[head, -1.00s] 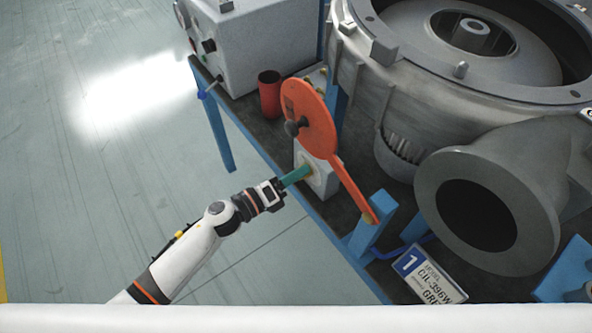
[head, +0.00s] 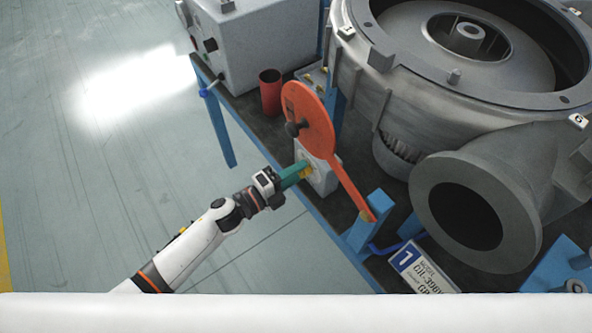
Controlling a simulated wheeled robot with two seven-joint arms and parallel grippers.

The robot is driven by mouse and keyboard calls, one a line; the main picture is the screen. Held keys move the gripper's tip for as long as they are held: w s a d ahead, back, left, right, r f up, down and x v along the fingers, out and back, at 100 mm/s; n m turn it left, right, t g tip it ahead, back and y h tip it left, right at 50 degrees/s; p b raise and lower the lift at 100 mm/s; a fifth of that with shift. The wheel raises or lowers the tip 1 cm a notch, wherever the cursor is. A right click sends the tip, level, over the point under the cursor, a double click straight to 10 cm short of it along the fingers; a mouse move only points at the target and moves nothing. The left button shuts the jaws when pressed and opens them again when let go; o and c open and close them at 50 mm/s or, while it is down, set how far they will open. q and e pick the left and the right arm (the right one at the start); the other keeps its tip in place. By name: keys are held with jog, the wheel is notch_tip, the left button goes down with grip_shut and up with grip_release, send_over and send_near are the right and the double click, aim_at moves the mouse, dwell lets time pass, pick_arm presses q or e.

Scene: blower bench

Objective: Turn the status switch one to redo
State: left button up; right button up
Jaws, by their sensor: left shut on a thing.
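The status switch is a small light-grey box (head: 322,178) on the bench's near edge, with a green handle (head: 292,177) sticking out to the left and a yellowish part at its root. My left gripper (head: 279,184) comes in from the lower left and is shut on the green handle. The fingers partly hide the handle's outer end. The markings on the switch face are too small to read, so its position cannot be told. My right gripper is not in view.
An orange disc with a long arm (head: 308,120) stands just behind the switch. A red cup (head: 270,93), a grey control box (head: 255,45) and the big blower housing (head: 470,75) stand on the bench. A plate numbered 1 (head: 421,268) is at the near edge. Floor at left is clear.

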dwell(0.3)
pick_arm(q)
jog(key=o, duration=1)
jog(key=shift+c, duration=0.2)
jog(key=shift+s+a, duration=0.1)
jog(key=shift+a, duration=0.05)
jog(key=b+v, duration=0.2)
jog(key=v, duration=0.9)
jog(key=shift+s+a, duration=0.2)
jog(key=shift+a, duration=0.15)
